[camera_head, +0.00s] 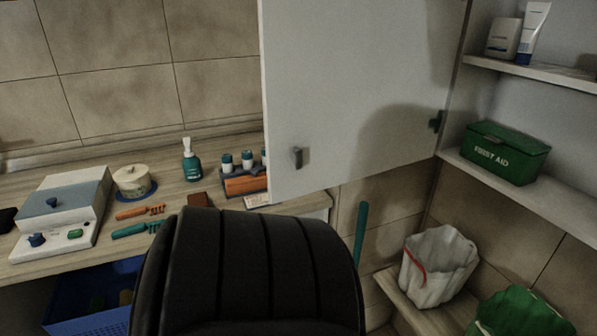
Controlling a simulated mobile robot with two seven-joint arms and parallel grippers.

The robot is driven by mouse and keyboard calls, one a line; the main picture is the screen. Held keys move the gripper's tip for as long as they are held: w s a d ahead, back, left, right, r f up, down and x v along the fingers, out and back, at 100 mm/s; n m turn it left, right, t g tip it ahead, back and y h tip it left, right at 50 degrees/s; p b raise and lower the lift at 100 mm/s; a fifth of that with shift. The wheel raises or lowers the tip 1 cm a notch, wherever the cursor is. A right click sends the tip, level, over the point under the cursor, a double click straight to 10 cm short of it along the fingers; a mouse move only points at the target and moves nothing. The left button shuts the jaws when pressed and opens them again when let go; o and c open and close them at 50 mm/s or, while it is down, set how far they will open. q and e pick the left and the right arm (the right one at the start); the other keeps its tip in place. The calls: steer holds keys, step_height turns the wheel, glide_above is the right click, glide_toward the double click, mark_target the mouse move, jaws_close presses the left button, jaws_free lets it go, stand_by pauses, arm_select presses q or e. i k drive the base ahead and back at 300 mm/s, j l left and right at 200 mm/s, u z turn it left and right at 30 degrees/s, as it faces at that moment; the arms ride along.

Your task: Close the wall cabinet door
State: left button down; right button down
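The wall cabinet door (355,75) is a large white panel, standing open at the top centre. Its small grey handle (299,157) is near the lower left corner. A dark hinge (436,121) shows at the door's right edge, next to the open cabinet interior. The cabinet's shelves (545,192) at the right are exposed. The top of the door is cut off by the frame. Neither of my grippers is in view.
A black ribbed shape like a chair back (250,270) fills the lower middle. A green first aid box (506,152) sits on the lower shelf. A counter (75,185) holds bottles, combs and a white device. Bins (438,265) stand below right.

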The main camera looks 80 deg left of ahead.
mark_target(361, 87)
steer(key=u, duration=1.5)
steer(key=i+l+u, duration=0.1)
steer(key=i+u, duration=0.3)
steer(key=i+l+u, duration=0.15)
steer(key=u, duration=0.25)
steer(key=i, duration=0.1)
